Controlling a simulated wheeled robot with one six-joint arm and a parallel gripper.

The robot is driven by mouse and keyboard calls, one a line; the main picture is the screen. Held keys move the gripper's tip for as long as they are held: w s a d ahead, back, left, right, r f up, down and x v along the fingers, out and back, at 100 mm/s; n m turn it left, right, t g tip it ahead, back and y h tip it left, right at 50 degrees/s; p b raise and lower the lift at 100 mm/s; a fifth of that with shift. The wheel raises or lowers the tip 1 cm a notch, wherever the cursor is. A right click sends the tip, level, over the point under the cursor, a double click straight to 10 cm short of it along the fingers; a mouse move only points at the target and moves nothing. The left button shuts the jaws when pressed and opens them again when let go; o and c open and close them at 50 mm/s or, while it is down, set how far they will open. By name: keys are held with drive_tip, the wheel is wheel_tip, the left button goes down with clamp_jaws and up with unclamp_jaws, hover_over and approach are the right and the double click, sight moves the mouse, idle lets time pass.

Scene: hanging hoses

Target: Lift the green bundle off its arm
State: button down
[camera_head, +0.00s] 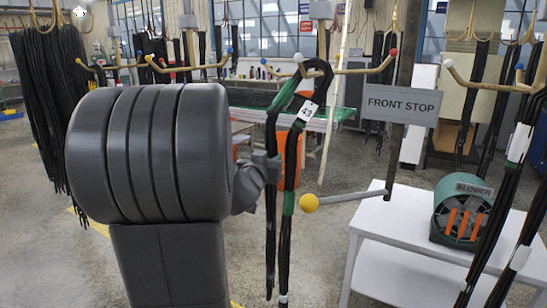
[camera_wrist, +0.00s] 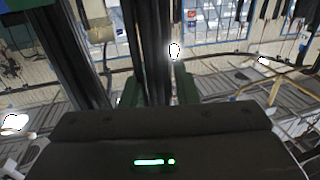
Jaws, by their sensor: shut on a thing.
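The green bundle (camera_head: 271,215) is a long loop of black hoses with green bands and a white tag reading 43. Its bent top is close to a tan hook arm (camera_head: 345,71) with a white ball tip; I cannot tell whether it rests on it. My gripper (camera_head: 272,170) is shut on the bundle below the tag, and the hoses hang down past it. In the wrist view the dark hoses (camera_wrist: 153,45) run up between the gripper's fingers (camera_wrist: 158,92). My dark arm hides what is behind it at the left.
A grey bar with a yellow ball end (camera_head: 309,203) sticks out just right of the bundle, below the FRONT STOP sign (camera_head: 401,104). A white table (camera_head: 400,230) holds a green blower (camera_head: 462,213). Other black bundles hang at left (camera_head: 45,100) and right (camera_head: 505,190).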

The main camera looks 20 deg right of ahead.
drive_tip(key=a+p+v, duration=0.1)
drive_tip(key=v, duration=0.6)
drive_tip(key=shift+w+a+p, duration=0.15)
drive_tip(key=shift+w+p, duration=0.15)
drive_tip(key=shift+p, duration=0.1)
drive_tip(key=shift+a+f, duration=0.1)
idle(0.4)
drive_tip(key=c, duration=1.4)
unclamp_jaws()
drive_tip(key=shift+c, duration=0.2)
drive_tip(key=o, duration=0.4)
drive_tip(key=shift+s+a, duration=0.15)
drive_tip(key=shift+a, duration=0.15)
drive_tip(key=v, duration=1.3)
drive_tip(key=shift+s+a, duration=0.15)
drive_tip(key=shift+s, duration=0.15)
